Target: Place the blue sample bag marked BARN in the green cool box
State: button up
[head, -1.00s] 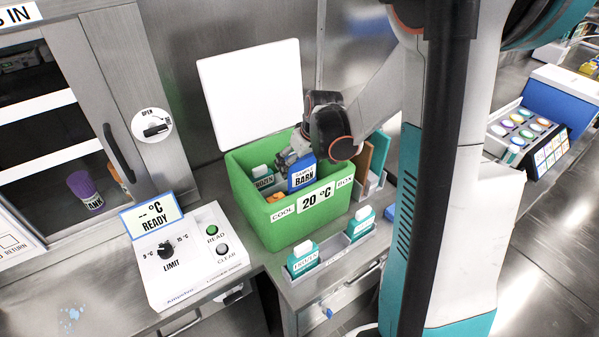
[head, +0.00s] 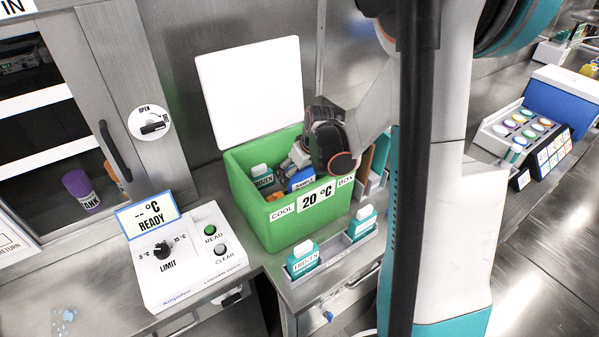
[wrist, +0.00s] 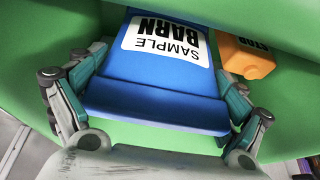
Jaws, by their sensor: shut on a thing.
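The blue sample bag marked BARN (head: 301,179) is partly inside the green cool box (head: 281,236), its lower part hidden behind the front wall. My gripper (head: 295,160) is over the box opening and shut on the bag. In the wrist view the bag (wrist: 155,85) lies between the two fingers of my gripper (wrist: 155,105), with the label upside down. The green box wall (wrist: 40,25) surrounds it there. The box's white lid (head: 250,90) stands open behind.
A teal-and-white frozen bottle (head: 262,176) and an orange item (wrist: 243,56) are also in the box. Two similar bottles stand in a tray (head: 333,251) in front.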

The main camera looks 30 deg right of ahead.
jog(key=o, duration=0.8)
jog(key=shift+o, duration=0.2)
jog(key=shift+r, duration=0.15)
jog(key=p+v, duration=0.5)
jog(key=v, duration=0.8)
jog(key=shift+w, duration=0.25)
